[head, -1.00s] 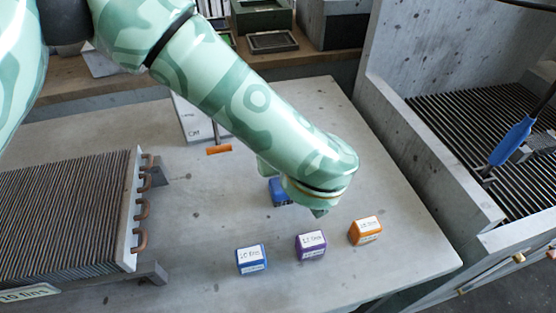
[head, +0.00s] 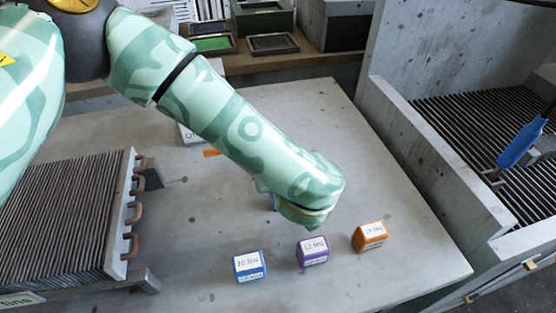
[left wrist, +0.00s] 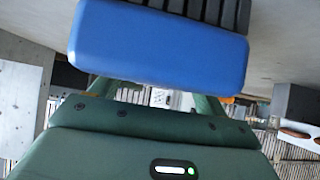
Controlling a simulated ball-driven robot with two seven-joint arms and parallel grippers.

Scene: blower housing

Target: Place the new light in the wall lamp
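No lamp and no light bulb can be made out in either view. My left arm reaches across the bench in the head view, and its hand points down behind the purple box; its fingers are hidden there. My right gripper is in neither view.
Blue (head: 250,266), purple (head: 313,251) and orange (head: 370,236) labelled boxes stand on the bench (head: 400,190). A finned coil (head: 65,215) lies left. A blue-handled tool (head: 522,142) is at the slatted basin (head: 470,130). A white sign (head: 188,135) is partly hidden.

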